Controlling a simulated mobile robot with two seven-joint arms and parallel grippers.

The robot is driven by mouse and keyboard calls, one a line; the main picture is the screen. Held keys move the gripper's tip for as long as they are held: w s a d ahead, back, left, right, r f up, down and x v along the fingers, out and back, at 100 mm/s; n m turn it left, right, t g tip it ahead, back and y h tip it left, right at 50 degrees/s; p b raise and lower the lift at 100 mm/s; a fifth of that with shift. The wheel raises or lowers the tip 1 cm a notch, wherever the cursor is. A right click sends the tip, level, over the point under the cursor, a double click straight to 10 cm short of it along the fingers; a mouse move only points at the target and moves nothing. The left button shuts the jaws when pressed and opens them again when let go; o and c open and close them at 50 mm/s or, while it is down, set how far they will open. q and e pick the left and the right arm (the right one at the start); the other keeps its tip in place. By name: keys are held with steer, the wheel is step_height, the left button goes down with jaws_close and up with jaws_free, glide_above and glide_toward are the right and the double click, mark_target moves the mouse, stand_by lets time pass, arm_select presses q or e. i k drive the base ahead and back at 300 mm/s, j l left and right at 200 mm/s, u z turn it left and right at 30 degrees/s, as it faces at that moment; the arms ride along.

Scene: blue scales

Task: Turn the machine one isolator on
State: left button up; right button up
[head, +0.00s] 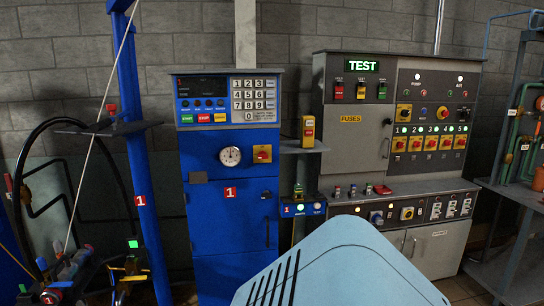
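A blue machine cabinet (205,231) with a red label marked 1 (229,192) stands left of centre in the head view. A red-and-yellow rotary switch (262,153) is on its front, right of a round dial gauge (230,156). On the grey control panel to the right is a row of red-and-yellow rotary switches under lit green numbers. The leftmost switch (400,145) is under number 1. The frame does not say which switch is the machine one isolator. The switch positions are too small to tell. Neither of my grippers is in view.
A keypad (253,99) and coloured buttons top the blue cabinet. A small shelf (303,147) juts out between the cabinets. A blue post (138,150) stands left, a pipe-laden rack right.

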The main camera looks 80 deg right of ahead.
mark_target(262, 155)
steer(key=z, duration=2.5)
